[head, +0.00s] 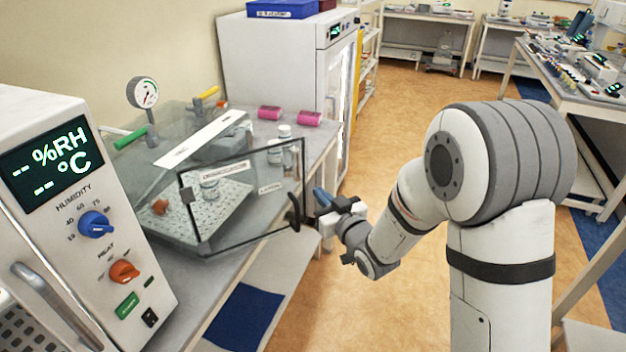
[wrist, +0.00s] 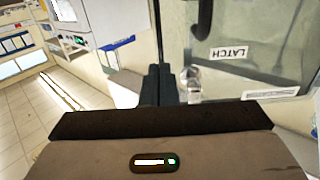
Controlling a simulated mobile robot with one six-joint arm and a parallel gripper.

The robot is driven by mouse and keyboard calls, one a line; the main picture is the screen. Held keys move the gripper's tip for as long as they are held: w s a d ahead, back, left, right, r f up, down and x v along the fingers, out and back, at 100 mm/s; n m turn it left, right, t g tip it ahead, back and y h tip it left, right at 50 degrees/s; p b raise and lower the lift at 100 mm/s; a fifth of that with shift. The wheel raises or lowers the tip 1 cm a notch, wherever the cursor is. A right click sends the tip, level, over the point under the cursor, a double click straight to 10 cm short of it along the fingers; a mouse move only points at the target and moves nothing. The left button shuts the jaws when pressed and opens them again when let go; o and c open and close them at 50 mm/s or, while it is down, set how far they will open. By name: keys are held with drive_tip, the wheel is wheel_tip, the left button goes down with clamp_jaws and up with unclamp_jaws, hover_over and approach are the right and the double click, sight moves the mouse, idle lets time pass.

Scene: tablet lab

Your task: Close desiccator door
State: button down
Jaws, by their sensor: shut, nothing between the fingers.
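The desiccator (head: 205,165) is a clear glass box on the bench, with a gauge on top and a perforated shelf inside. Its door (head: 248,195) is a dark-framed glass panel that stands open, swung out toward the front. A round dark handle (head: 294,212) sits at the door's right edge. My gripper (head: 322,198) is shut and empty, just right of the handle; I cannot tell whether it touches the door.
A humidity chamber (head: 80,210) with knobs stands at the front left. A white cabinet (head: 270,60) stands behind the bench. Pink rolls (head: 290,115) and small jars lie on the bench behind the door. The floor (head: 390,125) beside my arm is clear.

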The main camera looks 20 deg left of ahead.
sight(306, 179)
drive_tip(key=shift+p+x, duration=0.75)
drive_tip(key=shift+x, duration=1.6)
drive_tip(key=shift+a, duration=0.1)
